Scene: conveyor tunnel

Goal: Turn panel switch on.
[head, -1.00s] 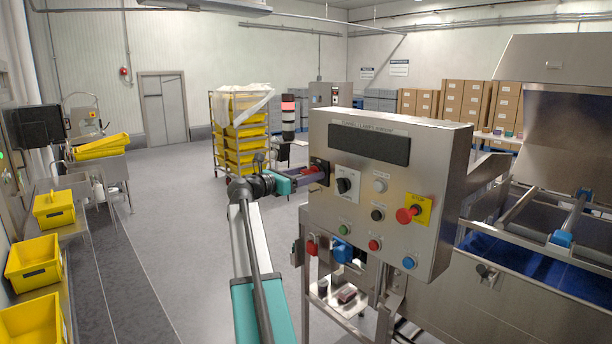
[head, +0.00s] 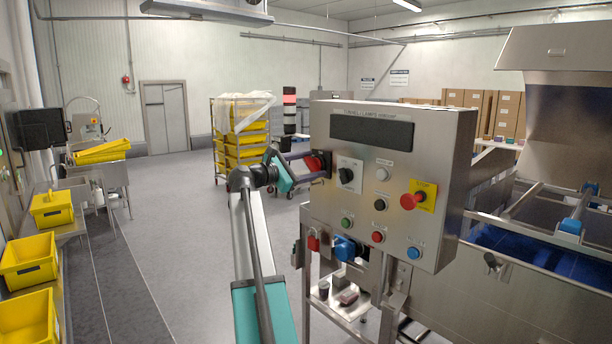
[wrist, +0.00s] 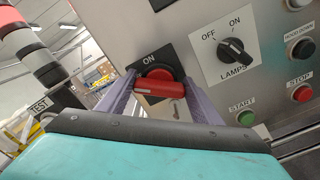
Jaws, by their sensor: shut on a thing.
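The panel switch (head: 318,163) is a red rotary handle on the left side of the grey control panel (head: 372,185). In the wrist view the red handle (wrist: 160,88) lies roughly level across the picture, below an ON label. My gripper (wrist: 160,93) has its two purple fingers on either side of the handle and is shut on it. In the head view my gripper (head: 303,158) reaches the panel from the left. Part of the switch's plate is hidden behind the handle and fingers.
A black LAMPS selector (wrist: 234,50) sits just right of the switch. Below are a green START button (wrist: 246,118) and a red STOP button (wrist: 301,93). A red emergency stop (head: 412,200) is farther right. A rack of yellow crates (head: 241,140) stands behind.

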